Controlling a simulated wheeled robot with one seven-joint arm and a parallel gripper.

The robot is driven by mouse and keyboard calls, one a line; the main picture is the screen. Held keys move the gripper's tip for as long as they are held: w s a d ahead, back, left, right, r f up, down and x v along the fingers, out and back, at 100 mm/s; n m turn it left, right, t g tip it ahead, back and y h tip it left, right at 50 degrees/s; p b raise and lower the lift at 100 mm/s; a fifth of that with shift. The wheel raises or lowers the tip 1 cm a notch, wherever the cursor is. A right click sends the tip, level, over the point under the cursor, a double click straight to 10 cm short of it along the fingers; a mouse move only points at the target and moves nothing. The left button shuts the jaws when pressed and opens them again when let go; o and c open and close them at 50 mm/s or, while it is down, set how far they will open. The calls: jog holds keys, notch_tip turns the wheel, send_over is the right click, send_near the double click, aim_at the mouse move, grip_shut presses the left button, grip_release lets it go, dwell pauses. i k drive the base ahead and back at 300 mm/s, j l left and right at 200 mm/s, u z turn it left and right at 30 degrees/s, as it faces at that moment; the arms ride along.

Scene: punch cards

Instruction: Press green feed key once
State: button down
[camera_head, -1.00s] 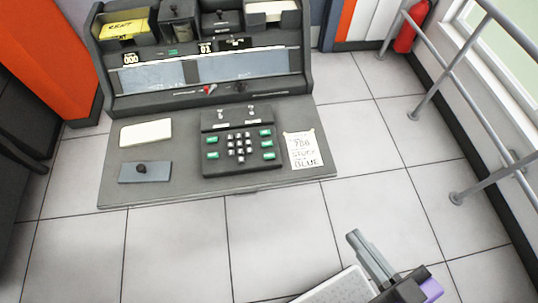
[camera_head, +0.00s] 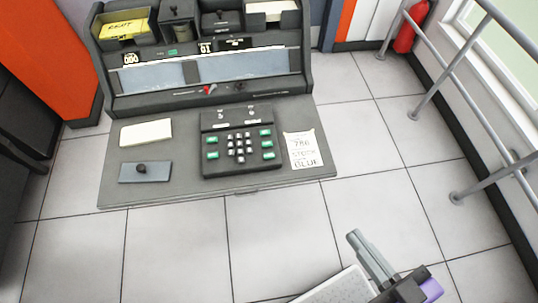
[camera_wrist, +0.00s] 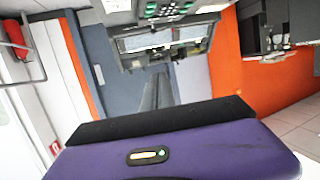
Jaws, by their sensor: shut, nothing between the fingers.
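The keypad (camera_head: 241,150) is a dark block on the console's sloping desk, with white keys in the middle and green keys at both sides. Green keys show at left (camera_head: 212,140) and right (camera_head: 267,144); their labels are too small to read, so I cannot tell which is the feed key. My gripper (camera_head: 356,238) is shut and empty at the lower right, over the floor in the picture, well apart from the keypad. In the wrist view its grey fingers (camera_wrist: 156,92) point toward the console, where green keys (camera_wrist: 168,10) show at the top edge.
The console (camera_head: 205,100) has two display windows and small counters. A yellow card (camera_head: 125,28) lies in its upper left tray. A blank white card (camera_head: 146,132), a grey plate with a black knob (camera_head: 145,173) and a handwritten note (camera_head: 303,150) lie on the desk. A railing (camera_head: 450,75) stands at right.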

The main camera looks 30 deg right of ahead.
aim_at(268, 156)
jog(key=j, duration=0.6)
jog(key=i+j, duration=0.15)
jog(key=j, duration=0.5)
jog(key=z, duration=0.05)
